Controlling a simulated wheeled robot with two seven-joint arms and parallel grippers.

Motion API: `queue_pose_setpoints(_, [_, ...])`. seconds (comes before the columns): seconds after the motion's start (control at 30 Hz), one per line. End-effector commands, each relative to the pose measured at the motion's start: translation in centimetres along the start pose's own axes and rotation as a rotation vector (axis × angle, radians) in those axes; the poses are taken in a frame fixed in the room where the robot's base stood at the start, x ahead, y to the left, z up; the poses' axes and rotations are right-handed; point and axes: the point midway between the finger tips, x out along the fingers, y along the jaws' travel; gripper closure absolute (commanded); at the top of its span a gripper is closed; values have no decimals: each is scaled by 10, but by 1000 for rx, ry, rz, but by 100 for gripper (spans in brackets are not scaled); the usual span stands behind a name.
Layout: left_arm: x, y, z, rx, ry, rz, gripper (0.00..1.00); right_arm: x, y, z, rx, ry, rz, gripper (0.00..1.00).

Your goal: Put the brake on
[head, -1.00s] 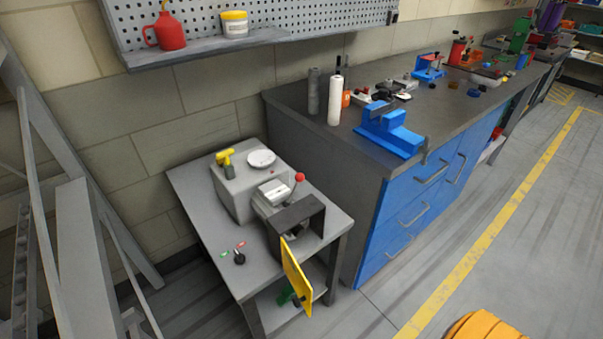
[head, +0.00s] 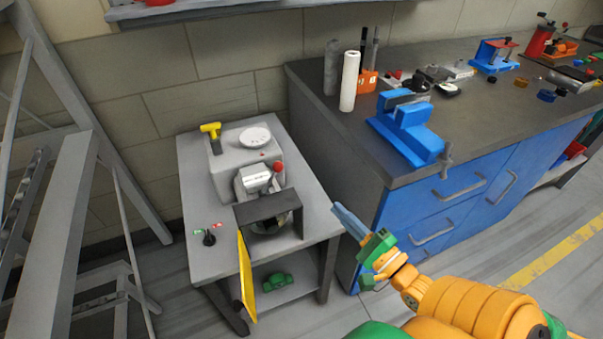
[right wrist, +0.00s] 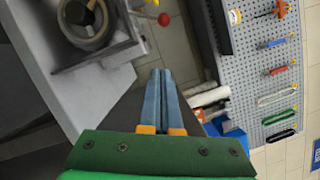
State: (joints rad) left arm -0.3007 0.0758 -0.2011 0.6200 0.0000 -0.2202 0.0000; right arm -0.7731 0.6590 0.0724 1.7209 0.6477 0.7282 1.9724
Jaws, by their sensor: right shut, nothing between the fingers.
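A grey machine (head: 230,165) stands on a small grey table (head: 210,262). It has a yellow T-handle (head: 210,129), a white dial (head: 254,137) and a lever with a red knob (head: 278,167). A dark guard (head: 268,206) stands at its front, with a yellow panel (head: 246,278) hanging open beside it. Which part is the brake I cannot tell for sure. My right gripper (head: 342,213) is shut and empty, right of the table and apart from the machine. In the right wrist view its fingers (right wrist: 159,78) are together, and the red knob (right wrist: 164,19) shows beyond them. My left gripper is not in view.
A black rotary switch (head: 208,238) with green and red labels is on the table's front left. A blue workbench (head: 400,215) with a blue vise (head: 408,132) stands close on the right. A grey metal frame (head: 75,215) is at left. A green object (head: 278,282) lies on the lower shelf.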

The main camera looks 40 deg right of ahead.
Motion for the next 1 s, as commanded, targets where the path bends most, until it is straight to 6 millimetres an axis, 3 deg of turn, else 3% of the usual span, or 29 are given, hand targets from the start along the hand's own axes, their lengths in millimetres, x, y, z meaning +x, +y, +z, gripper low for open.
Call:
queue_pose_setpoints(0.33, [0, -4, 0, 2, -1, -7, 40, 2, -4, 2, 23, -8, -12, 100])
queue_pose_setpoints(0.43, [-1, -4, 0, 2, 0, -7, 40, 11, -4, 3, 23, -9, -13, 100])
queue_pose_setpoints(0.87, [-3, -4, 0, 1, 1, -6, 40, 101, -5, 3, 22, -8, -15, 100])
queue_pose_setpoints(1.0, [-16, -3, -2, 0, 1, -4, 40, 118, -9, 21, 25, -8, -13, 100])
